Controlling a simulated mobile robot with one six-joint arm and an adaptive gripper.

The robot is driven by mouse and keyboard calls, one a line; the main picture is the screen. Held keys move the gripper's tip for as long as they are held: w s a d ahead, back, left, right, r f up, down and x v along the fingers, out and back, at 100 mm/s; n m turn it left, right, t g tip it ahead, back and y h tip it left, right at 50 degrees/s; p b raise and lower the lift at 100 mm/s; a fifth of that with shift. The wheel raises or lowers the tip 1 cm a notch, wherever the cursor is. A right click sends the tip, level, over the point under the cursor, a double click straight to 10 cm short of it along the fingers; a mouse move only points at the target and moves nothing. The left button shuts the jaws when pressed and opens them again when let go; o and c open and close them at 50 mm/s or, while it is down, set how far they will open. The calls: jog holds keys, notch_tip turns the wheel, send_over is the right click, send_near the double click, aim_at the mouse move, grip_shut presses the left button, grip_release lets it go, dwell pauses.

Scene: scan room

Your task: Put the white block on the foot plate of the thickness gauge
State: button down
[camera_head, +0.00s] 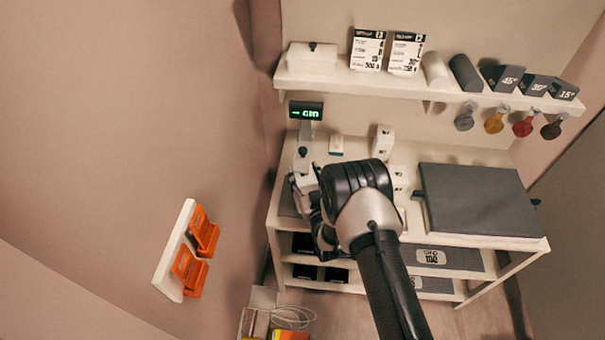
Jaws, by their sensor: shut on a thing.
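The thickness gauge (303,153) stands at the left end of the white table, with a dark knob on top and a lit green display (306,111) behind it. My gripper (302,188) is at the front of the gauge, low over the table's left end. It is shut on a white block (304,178), only partly visible between the dark fingers and hard to tell apart from the pale gauge. The foot plate is mostly hidden by my gripper and arm. I cannot tell whether the block touches it.
Small white boxes (384,141) stand behind my arm, and a small white piece (336,145) lies right of the gauge. A dark grey slab (478,200) covers the table's right side. A shelf (440,90) hangs above. Orange holders (190,270) are on the left wall.

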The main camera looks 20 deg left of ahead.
jog(key=x, duration=0.2)
jog(key=shift+w+a+r, duration=0.1)
jog(key=shift+w+a, duration=0.05)
jog(key=shift+w, duration=0.1)
jog(key=shift+f+b, duration=0.3)
jog(key=shift+f, duration=0.45)
jog(key=shift+s, duration=0.1)
jog(key=shift+f, duration=0.15)
jog(key=c, duration=0.6)
grip_release()
jog(key=shift+f, duration=0.1)
